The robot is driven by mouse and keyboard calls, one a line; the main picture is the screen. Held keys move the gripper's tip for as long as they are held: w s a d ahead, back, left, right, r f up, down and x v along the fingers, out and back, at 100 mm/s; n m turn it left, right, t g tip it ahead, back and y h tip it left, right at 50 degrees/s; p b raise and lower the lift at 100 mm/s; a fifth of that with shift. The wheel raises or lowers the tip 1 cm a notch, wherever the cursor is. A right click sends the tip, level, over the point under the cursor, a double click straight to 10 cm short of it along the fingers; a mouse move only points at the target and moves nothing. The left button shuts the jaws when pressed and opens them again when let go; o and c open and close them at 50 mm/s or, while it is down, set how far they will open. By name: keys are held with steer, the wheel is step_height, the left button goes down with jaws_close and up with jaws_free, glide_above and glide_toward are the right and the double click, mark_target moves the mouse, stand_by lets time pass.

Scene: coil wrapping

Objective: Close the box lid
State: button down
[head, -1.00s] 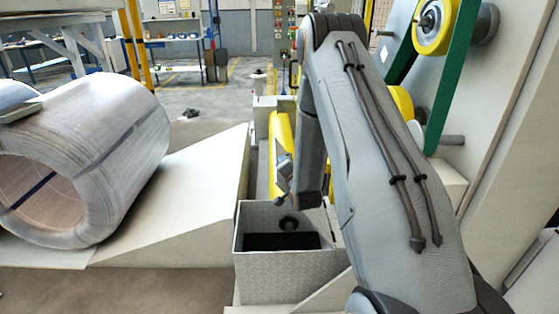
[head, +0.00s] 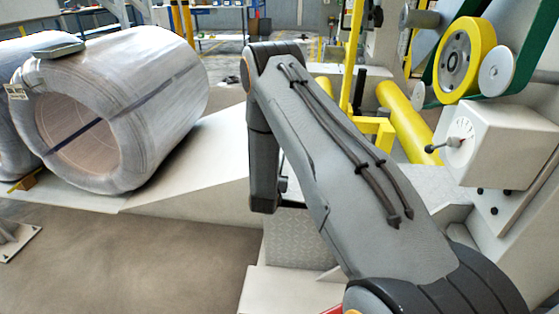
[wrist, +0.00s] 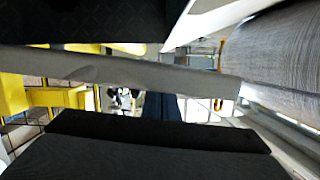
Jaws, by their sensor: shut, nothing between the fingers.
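The box (head: 292,238) is grey tread plate and stands low in the middle of the head view. My arm covers much of it, and I cannot tell from this view how its lid stands. In the wrist view a dark diamond-patterned panel (wrist: 85,22) is close at the top, above a pale bar (wrist: 120,72) across the picture; I cannot tell which part of the box either is. My gripper (wrist: 160,130) is the dark shape at the bottom of the wrist view, shut and empty. In the head view it is mostly hidden behind my arm.
A large wrapped coil (head: 115,105) lies on the pale sloped bed (head: 195,170) at left. Yellow rollers (head: 405,120), a yellow wheel (head: 460,60) and a white gauge housing (head: 500,145) stand at right. The floor (head: 150,260) at front left is clear.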

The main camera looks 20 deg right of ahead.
step_height(320, 180, down, 6)
steer(key=b, duration=0.2)
steer(key=shift+a+f, duration=0.2)
steer(key=shift+a, duration=0.15)
steer(key=shift+f, duration=0.1)
step_height(320, 180, up, 6)
steer(key=p, duration=0.3)
steer(key=shift+w+d+f, duration=0.1)
steer(key=shift+f, duration=0.05)
steer(key=v, duration=0.9)
steer(key=shift+a+f+p, duration=0.1)
steer(key=shift+a+p, duration=0.2)
steer(key=shift+a, duration=0.05)
steer(key=shift+s+a, duration=0.1)
steer(key=shift+s, duration=0.1)
